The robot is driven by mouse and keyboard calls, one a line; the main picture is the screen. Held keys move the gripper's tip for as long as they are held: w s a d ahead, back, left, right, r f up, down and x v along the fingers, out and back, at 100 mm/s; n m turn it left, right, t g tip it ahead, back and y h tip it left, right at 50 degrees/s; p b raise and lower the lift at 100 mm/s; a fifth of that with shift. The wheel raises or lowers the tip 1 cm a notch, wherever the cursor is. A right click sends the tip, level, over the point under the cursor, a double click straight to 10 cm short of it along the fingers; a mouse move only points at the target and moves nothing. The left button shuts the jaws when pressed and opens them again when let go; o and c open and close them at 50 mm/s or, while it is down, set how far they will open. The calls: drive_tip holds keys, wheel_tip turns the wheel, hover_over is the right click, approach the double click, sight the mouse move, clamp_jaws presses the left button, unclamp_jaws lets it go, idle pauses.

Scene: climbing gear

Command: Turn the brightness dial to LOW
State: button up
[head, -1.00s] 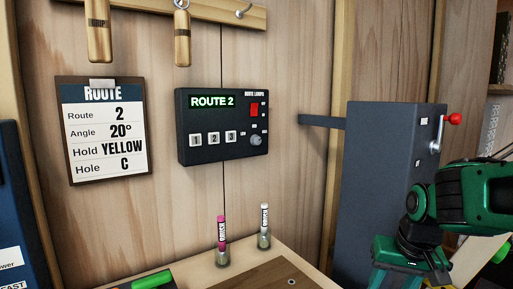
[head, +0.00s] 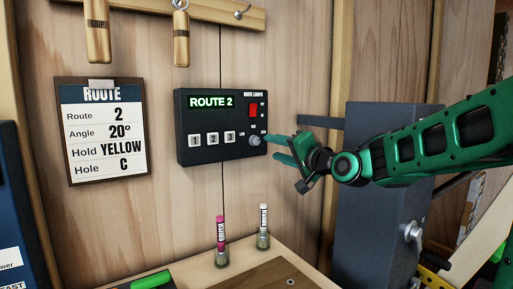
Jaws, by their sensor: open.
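The brightness dial (head: 254,141) is a small grey knob at the lower right of the dark route lamps panel (head: 205,157) on the wooden wall. Tiny labels sit around the dial, too small to read, and its pointer setting cannot be told. My green gripper (head: 271,148) is open, its fingers pointing left at the dial. The fingertips are at or just beside the dial's right side; contact cannot be told.
The panel also has a "ROUTE 2" display (head: 210,102), buttons 1, 2, 3 and a red switch (head: 253,110). A route card (head: 103,180) hangs left. Two capped tubes (head: 221,237) stand on the shelf below. A grey box (head: 365,225) stands behind my arm.

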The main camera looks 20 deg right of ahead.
sight(256, 142)
drive_tip(key=x, duration=0.9)
drive_tip(key=shift+f, duration=0.1)
